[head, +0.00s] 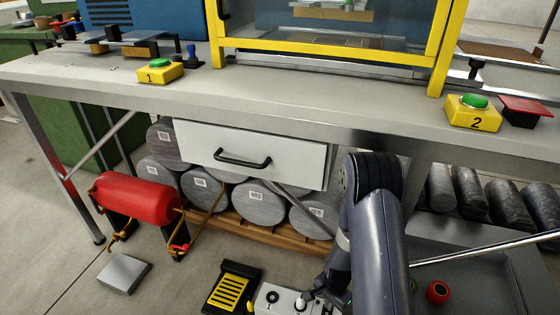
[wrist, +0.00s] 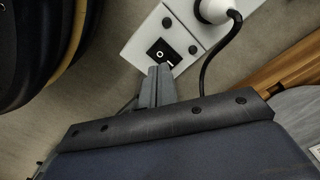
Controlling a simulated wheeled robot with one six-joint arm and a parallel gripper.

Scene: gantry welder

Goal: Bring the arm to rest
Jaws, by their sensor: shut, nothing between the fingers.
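My gripper (wrist: 158,86) shows in the wrist view with its two grey fingers shut together and nothing between them. The fingertips point at a white power strip (wrist: 140,44) and lie just below its black rocker switch (wrist: 160,54) in the picture. I cannot tell whether they touch it. A white plug with a black cable (wrist: 212,10) sits in the strip. In the head view my arm reaches down in front of the workbench, bent at the elbow, and the strip (head: 262,302) lies on the floor at the bottom. My fingers are not clearly seen there.
The workbench (head: 290,108) has a white drawer (head: 300,155), a green button marked 1 (head: 160,72) and another marked 2 (head: 473,112). A black and yellow pedal (head: 232,288) lies left of the strip. A red tank (head: 138,198) and grey drums (head: 255,205) stand below the bench.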

